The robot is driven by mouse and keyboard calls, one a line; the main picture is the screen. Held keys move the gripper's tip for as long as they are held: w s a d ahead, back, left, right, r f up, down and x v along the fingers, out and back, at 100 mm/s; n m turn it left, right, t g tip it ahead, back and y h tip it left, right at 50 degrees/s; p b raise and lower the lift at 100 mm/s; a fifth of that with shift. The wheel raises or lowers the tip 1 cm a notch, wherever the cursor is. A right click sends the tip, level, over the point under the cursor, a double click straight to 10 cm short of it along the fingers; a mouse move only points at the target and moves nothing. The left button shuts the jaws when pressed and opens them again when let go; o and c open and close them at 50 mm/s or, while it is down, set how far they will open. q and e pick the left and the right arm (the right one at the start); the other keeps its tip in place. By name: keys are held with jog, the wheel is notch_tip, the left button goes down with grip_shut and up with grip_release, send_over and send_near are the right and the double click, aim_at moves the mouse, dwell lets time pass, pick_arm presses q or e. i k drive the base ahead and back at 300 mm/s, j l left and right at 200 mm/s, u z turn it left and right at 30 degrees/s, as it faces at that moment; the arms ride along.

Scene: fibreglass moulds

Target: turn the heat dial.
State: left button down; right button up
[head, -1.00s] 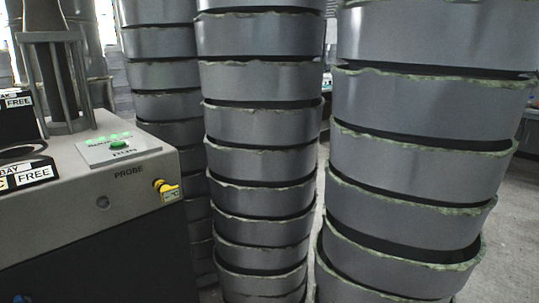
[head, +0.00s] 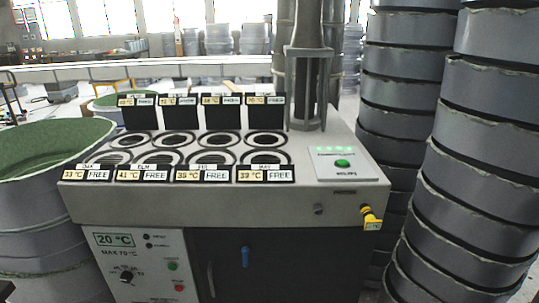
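The heat dial (head: 127,276) is a small black knob with a scale around it. It sits low on the light front panel (head: 150,262) of a grey machine (head: 330,207), at the lower left. Above the dial a display (head: 113,240) reads 20 °C, with "MAX 70 °C" printed below it. A green button (head: 172,266) and a red button (head: 179,288) are to the right of the dial. Neither of my grippers shows in the head view.
Round wells with temperature labels marked FREE fill the machine top. Tall stacks of grey moulds (head: 480,140) stand close on the right. A large green-lined tub (head: 45,150) stands at the left.

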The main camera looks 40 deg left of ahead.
aim_at(126, 277)
jog(key=u, duration=2.45)
